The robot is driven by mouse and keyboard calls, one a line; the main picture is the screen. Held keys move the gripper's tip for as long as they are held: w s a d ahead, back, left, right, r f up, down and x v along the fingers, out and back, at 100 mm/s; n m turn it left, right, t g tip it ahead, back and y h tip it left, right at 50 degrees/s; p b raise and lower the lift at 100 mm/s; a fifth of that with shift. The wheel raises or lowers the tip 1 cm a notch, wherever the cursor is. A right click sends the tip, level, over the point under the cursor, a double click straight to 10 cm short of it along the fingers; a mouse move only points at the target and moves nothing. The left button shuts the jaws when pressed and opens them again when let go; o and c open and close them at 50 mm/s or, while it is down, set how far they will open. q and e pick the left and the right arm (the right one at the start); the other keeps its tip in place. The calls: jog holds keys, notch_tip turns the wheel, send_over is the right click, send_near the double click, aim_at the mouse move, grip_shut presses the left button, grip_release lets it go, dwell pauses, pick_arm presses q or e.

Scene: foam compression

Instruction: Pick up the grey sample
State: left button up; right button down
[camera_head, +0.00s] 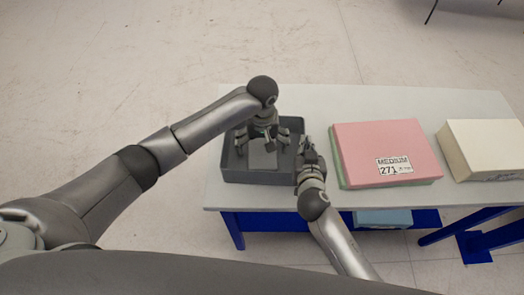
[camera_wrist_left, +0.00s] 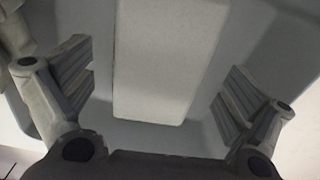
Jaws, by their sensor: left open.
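The grey sample (camera_wrist_left: 165,60) is a pale grey block lying in the dark grey tray (camera_head: 257,178). In the head view part of the sample (camera_head: 262,158) shows below my left gripper, and the rest is hidden by it. My left gripper (camera_head: 264,141) points down over the tray. In the left wrist view its fingers (camera_wrist_left: 158,92) are spread wide, one on each side of the sample, with a gap on both sides. My right gripper (camera_head: 308,150) is at the tray's right edge. Its fingers are too small and dark to tell their opening.
A pink foam block (camera_head: 375,145) labelled "MEDIUM 271" lies on a green one right of the tray. A cream block (camera_head: 484,148) is at the far right. The white table (camera_head: 300,100) is clear along its back edge. A light blue item (camera_head: 383,218) sits underneath.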

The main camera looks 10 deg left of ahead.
aim_at(262, 150)
pick_arm(q)
jog(key=shift+f, duration=1.95)
jog(key=c, duration=0.9)
jog(key=shift+r, duration=0.1)
notch_tip(262, 150, up, 10)
pick_arm(e)
jog(key=c, duration=1.6)
grip_release()
jog(key=shift+o, duration=0.2)
